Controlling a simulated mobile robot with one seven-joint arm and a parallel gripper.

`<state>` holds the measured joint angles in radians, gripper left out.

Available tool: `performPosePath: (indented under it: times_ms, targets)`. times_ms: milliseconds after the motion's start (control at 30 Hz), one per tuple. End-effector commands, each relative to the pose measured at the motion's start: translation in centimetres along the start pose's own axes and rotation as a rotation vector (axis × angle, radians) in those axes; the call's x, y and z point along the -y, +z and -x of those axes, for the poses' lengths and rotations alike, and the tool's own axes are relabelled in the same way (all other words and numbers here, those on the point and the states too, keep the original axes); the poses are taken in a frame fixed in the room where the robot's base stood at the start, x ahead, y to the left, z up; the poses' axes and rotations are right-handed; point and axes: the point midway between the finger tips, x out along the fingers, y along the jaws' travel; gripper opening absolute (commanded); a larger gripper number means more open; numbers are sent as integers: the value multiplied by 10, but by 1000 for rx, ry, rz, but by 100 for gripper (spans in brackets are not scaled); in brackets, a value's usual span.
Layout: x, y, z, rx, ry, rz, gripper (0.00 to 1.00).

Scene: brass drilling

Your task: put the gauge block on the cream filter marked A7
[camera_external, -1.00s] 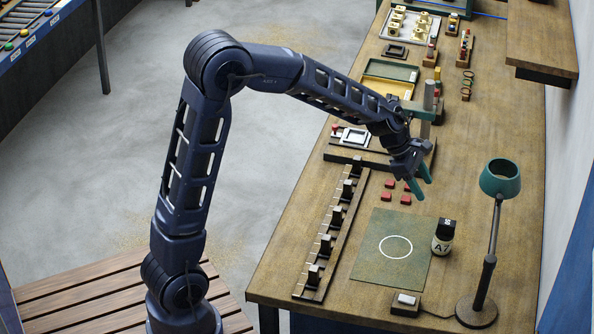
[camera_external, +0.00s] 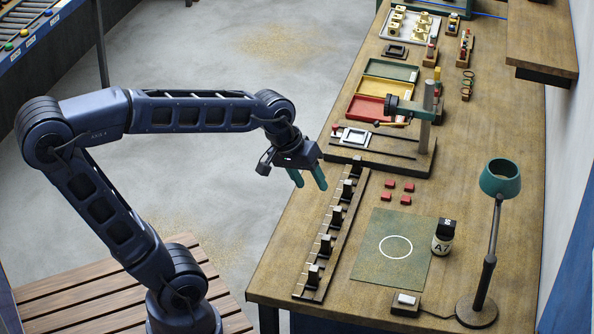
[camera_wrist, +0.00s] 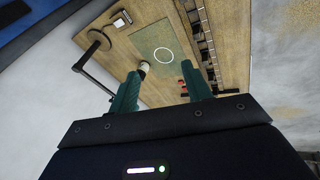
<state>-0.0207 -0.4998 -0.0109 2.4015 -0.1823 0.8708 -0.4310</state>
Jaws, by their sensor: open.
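The cream filter marked A7 (camera_external: 441,245) stands upright on the bench at the right edge of the green mat. A small dark block with pale marks (camera_external: 447,227), which looks like the gauge block, rests on top of it. In the wrist view the filter (camera_wrist: 144,67) shows small beside the left finger; the block on it cannot be made out clearly. My gripper (camera_external: 310,181) is open and empty, over the bench's left edge and well to the left of the filter. Its two teal fingers (camera_wrist: 160,72) are apart in the wrist view.
The green mat (camera_external: 375,268) with a white circle is bare. Several red blocks (camera_external: 389,186) lie behind it. A rack with dark posts (camera_external: 330,240) runs along the left edge. A teal-headed stand (camera_external: 425,120) is behind; a lamp (camera_external: 490,250) stands right.

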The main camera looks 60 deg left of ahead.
Motion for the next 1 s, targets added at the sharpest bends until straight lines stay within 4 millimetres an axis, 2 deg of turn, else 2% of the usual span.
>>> performPosePath:
  times_ms: [33,200,400,567,1000]
  targets:
    - [10,12,7,-15,-11,-75,49]
    - [42,45,21,-41,-62,-323,49]
    - [66,68,28,-56,-107,-510,49]
    - [72,73,29,-57,-120,-558,49]
    - [72,73,29,-57,-120,-558,49]
